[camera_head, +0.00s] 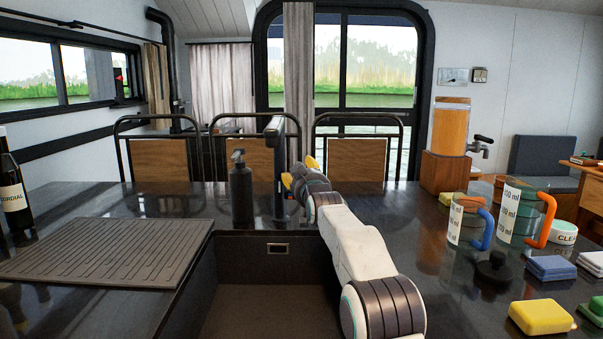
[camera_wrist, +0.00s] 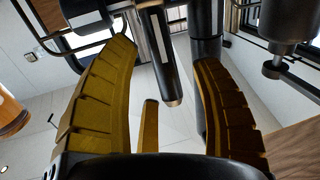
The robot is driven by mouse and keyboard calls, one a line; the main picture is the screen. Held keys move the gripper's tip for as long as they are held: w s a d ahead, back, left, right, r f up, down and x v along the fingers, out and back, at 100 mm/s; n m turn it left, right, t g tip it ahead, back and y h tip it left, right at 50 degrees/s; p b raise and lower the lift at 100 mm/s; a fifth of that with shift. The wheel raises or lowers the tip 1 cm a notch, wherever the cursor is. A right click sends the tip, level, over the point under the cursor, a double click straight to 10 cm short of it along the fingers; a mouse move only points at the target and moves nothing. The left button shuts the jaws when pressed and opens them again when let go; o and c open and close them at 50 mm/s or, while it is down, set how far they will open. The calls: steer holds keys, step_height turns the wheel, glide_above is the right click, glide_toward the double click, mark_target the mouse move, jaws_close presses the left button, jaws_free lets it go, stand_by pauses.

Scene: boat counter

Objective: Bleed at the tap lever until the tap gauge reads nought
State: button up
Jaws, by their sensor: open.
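I cannot tell which of these is the lever, nor whether a finger touches either. I cannot make out a tap gauge reading.
A soap bottle (camera_head: 241,190) stands close left of the tap. A ribbed mat (camera_head: 110,252) lies left of the sink (camera_head: 265,305). On the right are measuring jugs (camera_head: 520,212), a drink dispenser (camera_head: 449,145) and a yellow sponge (camera_head: 541,316). A small white panel (camera_head: 452,76) hangs on the wall.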

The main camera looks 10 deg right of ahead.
steer(key=shift+w, duration=0.2)
stand_by(0.3)
jaws_close()
steer(key=shift+r, duration=0.15)
